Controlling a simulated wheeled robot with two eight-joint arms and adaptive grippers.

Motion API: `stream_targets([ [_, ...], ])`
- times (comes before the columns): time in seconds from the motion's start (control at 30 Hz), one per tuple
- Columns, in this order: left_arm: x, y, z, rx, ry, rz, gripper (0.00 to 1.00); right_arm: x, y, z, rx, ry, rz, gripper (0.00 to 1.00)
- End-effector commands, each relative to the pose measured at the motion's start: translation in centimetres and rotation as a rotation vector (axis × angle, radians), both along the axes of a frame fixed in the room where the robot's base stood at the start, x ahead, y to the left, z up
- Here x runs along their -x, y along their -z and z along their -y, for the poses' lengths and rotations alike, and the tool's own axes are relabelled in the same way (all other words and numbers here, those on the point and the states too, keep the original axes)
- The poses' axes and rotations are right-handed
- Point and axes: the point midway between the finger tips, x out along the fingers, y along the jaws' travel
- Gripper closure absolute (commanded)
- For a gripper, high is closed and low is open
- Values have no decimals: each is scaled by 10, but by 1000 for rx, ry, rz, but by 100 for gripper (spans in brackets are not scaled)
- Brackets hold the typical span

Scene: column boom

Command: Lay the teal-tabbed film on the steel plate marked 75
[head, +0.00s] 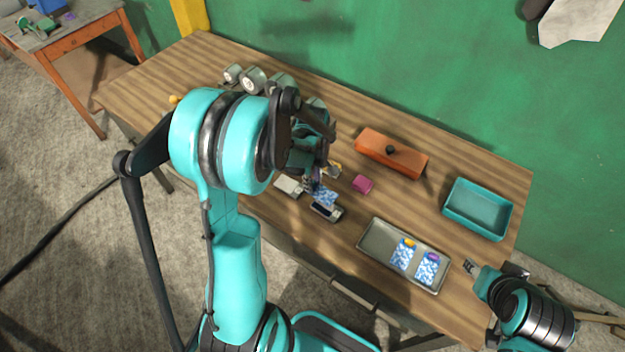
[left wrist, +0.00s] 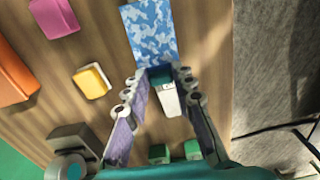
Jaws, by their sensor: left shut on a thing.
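The teal-tabbed film is a blue-and-white patterned sheet, seen in the left wrist view (left wrist: 150,35) and the head view (head: 325,196). My left gripper (left wrist: 163,76) is shut on its teal tab, and the sheet extends beyond the fingertips. In the head view the left gripper (head: 316,181) is partly hidden by its own arm. A small pale plate (head: 288,185) lies just left of the film; it also shows between the fingers in the left wrist view (left wrist: 170,100). I cannot read a 75 anywhere. My right gripper (head: 471,267) is beside the tray's right end; its jaw state is unclear.
A metal tray (head: 375,238) holds two similar films with orange and purple tabs. A dark-topped device (head: 327,212) lies by the held film. A magenta block (head: 362,184), yellow block (left wrist: 91,81), orange box (head: 375,150), teal bin (head: 478,209) and several round grey items (head: 253,79) stand around.

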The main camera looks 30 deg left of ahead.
Motion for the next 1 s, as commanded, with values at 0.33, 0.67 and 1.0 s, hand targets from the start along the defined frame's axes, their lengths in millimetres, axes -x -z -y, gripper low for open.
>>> stream_targets([
  [0.33, 0, 40, 0, 0, 1, 0, 92, 0, 29, 0, 0, 0, 0, 60],
  [0.67, 0, 59, 0, 0, 1, 0, 92, 0, 47, 0, 0, 0, 0, 60],
  [1.0, 0, 59, 0, 0, 1, 0, 92, 0, 46, 0, 0, 0, 0, 60],
])
